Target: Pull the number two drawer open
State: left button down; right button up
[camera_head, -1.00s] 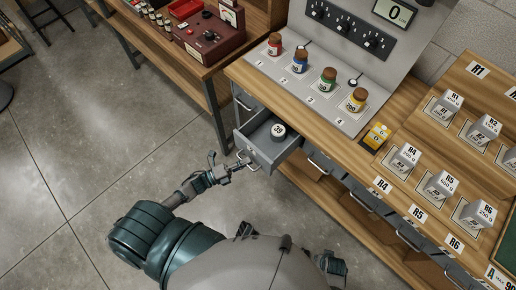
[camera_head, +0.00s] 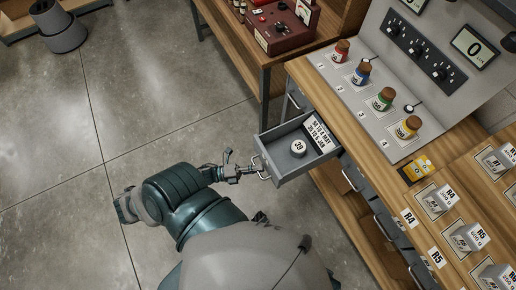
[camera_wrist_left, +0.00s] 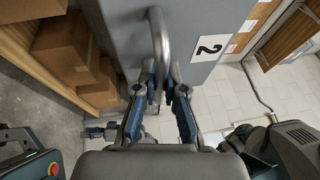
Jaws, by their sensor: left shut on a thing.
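The number two drawer (camera_head: 278,168) stands pulled out from under the wooden bench in the head view. A round weight marked 39 (camera_head: 298,148) and a printed label card (camera_head: 321,136) lie inside it. My left gripper (camera_head: 254,170) is at the drawer's metal handle (camera_head: 263,167). In the left wrist view the grey drawer front bears a white label with a 2 (camera_wrist_left: 210,47). The fingers of my left gripper (camera_wrist_left: 160,88) are shut on the handle (camera_wrist_left: 158,38). My right gripper does not show.
The bench (camera_head: 330,108) carries several small jars on numbered spots and several grey weight blocks (camera_head: 440,198). A second table with a red device (camera_head: 282,27) stands at the back. Cardboard boxes (camera_wrist_left: 68,45) sit on a shelf.

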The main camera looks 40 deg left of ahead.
pick_arm(q)
jog(key=shift+s+f, duration=0.15)
jog(key=shift+f, duration=0.15)
jog(key=c, duration=1.3)
grip_release()
jog(key=shift+c, duration=0.2)
jog(key=shift+o, duration=0.6)
jog(key=shift+r, duration=0.1)
jog(key=v, duration=1.2)
